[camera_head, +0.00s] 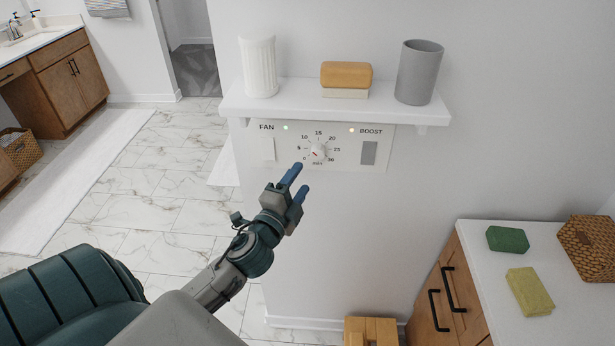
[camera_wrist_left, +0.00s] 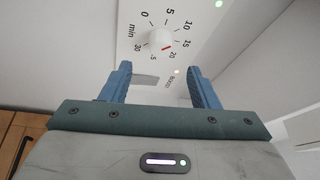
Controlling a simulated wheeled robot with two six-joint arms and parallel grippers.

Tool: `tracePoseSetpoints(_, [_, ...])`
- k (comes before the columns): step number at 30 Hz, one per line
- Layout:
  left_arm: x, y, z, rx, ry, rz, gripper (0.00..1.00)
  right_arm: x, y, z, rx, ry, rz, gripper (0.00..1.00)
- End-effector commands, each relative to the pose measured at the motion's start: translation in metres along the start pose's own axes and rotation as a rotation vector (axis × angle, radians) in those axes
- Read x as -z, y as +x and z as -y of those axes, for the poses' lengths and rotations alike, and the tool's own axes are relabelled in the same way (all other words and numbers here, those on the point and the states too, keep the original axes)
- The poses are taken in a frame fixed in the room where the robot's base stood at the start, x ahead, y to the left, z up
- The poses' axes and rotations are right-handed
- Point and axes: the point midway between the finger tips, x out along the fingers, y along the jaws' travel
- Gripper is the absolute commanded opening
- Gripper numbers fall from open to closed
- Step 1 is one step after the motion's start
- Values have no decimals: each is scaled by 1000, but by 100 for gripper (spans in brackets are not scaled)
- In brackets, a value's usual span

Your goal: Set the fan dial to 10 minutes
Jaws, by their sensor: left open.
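The fan dial (camera_head: 318,151) is a small white knob with a red mark, on a white wall panel (camera_head: 376,135) below a shelf. Numbers from 0 to 30 ring it. In the left wrist view the dial (camera_wrist_left: 160,40) shows its red mark on the side toward 15 and 20. The head view is too small to confirm the exact setting. My left gripper (camera_head: 298,183) is open, with blue fingers, just below and left of the dial in the head view. In the wrist view its fingertips (camera_wrist_left: 158,78) are spread and apart from the dial. My right gripper is not in view.
A flat switch (camera_head: 369,152) sits right of the dial. A counter (camera_head: 480,265) stands lower right. The wall below the panel is clear.

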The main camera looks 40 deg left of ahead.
Motion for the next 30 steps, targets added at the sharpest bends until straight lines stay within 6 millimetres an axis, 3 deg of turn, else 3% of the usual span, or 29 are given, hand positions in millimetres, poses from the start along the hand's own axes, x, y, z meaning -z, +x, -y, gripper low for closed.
tracePoseSetpoints(7, [0, -22, -1, 0, 1, 0, 55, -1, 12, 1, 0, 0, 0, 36])
tracePoseSetpoints(24, [0, -23, 0, -1, 0, 1, 55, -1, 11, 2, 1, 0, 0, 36])
tracePoseSetpoints(28, [-9, -19, -23, -40, -15, 18, 55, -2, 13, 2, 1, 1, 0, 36])
tracePoseSetpoints(30, [-20, -16, -54, -93, -41, 42, 55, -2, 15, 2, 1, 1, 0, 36])
